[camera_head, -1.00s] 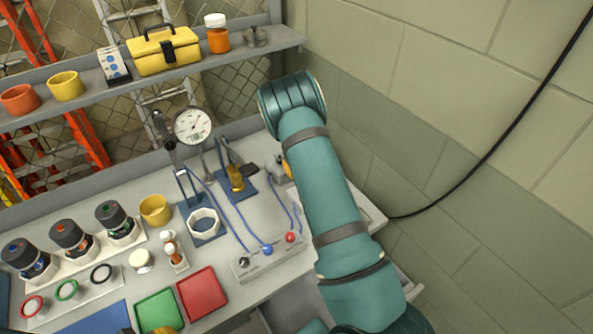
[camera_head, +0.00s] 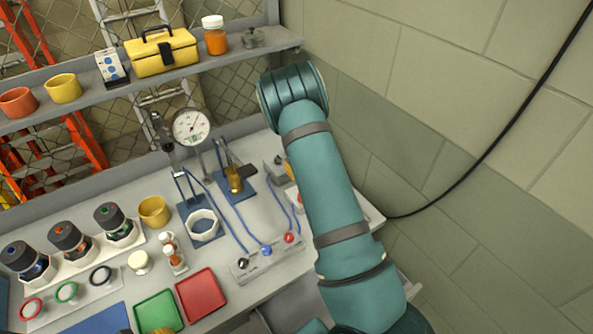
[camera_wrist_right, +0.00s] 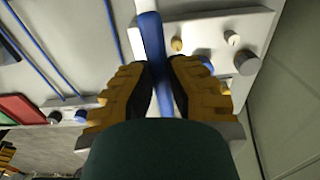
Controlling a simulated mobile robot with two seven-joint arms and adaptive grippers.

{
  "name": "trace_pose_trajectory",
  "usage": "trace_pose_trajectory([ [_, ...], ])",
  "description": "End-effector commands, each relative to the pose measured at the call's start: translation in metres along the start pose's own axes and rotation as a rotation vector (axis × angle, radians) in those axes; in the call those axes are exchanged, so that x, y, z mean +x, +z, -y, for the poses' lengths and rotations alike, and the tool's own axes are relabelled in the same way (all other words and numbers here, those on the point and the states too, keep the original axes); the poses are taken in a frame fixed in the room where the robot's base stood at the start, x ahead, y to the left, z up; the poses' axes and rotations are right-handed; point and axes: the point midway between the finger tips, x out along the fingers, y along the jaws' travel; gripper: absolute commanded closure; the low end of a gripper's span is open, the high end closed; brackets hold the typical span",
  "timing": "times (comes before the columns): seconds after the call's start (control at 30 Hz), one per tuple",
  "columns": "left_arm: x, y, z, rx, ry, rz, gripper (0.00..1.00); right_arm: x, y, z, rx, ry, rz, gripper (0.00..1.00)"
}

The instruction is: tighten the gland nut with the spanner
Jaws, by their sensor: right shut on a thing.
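In the right wrist view my right gripper (camera_wrist_right: 160,80) has its yellow-and-black fingers shut on a long blue bar (camera_wrist_right: 151,35), which looks like the spanner's handle. The spanner's jaw end is out of that view. In the head view my right forearm hides most of this gripper and the spanner. A brass fitting (camera_head: 234,182), which may carry the gland nut, stands on a blue plate with a dark piece beside it. Of my left gripper, only yellow tips (camera_head: 160,330) seem to show at the bottom edge; their opening is not visible.
A dial gauge (camera_head: 191,127) stands behind a white hexagonal ring (camera_head: 203,225). Blue cables run to a grey panel (camera_head: 265,260) with coloured knobs. Red (camera_head: 202,295) and green (camera_head: 158,311) trays lie in front. A block wall (camera_head: 470,150) is close on the right.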

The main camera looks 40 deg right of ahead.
Motion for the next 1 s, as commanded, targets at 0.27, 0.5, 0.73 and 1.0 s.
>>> trace_pose_trajectory([
  [0.27,0.0,0.0,0.0,0.0,0.0,0.0,0.59,-0.008,-0.01,0.0,0.001,-0.001,0.002,1.0],
  [0.5,0.0,0.0,0.0,0.0,0.0,0.0,0.59,-0.014,-0.019,0.0,0.0,-0.001,0.001,1.0],
  [0.73,0.0,0.0,0.0,0.0,0.0,0.0,0.59,-0.016,-0.024,0.0,0.0,0.0,0.0,1.0],
  [1.0,0.0,0.0,0.0,0.0,0.0,0.0,0.59,-0.016,-0.024,0.0,0.0,-0.001,0.0,1.0],
])
